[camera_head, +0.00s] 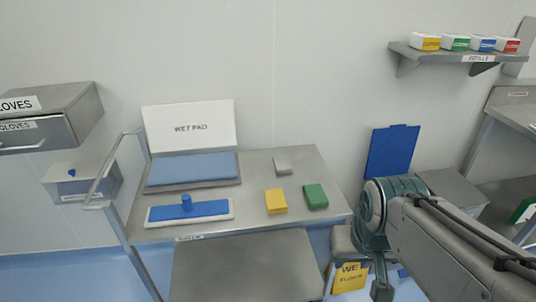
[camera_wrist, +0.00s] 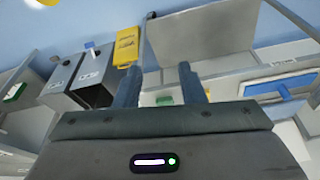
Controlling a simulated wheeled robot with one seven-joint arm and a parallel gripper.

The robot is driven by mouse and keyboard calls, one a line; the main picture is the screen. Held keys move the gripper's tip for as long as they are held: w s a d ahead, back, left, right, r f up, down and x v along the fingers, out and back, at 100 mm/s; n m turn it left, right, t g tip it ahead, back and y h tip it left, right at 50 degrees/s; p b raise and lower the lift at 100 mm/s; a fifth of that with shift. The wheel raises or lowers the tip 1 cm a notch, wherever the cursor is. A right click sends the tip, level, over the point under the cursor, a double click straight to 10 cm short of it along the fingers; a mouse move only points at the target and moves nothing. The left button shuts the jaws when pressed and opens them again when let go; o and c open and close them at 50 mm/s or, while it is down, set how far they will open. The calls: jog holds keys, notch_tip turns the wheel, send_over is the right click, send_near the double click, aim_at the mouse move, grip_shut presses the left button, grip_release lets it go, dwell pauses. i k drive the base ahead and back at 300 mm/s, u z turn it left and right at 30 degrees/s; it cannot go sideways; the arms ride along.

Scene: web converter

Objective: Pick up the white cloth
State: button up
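The small pale grey-white folded cloth (camera_head: 283,162) lies flat toward the back of the steel cart top (camera_head: 256,170) in the head view. A yellow cloth (camera_head: 275,201) and a green cloth (camera_head: 315,196) lie in front of it. My gripper (camera_wrist: 160,78) is open in the wrist view, with its two fingers apart and nothing between them. In the head view my arm hangs at the right of the cart, away from the cloths. I cannot make out the white cloth in the wrist view.
A blue mop pad with a handle (camera_head: 187,210) and a blue pad stack (camera_head: 191,169) sit at the cart's left. A lower steel surface (camera_head: 245,268) stands in front. A yellow sign (camera_head: 350,278) is near my arm. A wall shelf (camera_head: 440,53) holds several coloured packs.

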aim_at(283, 163)
jog(key=i, duration=0.95)
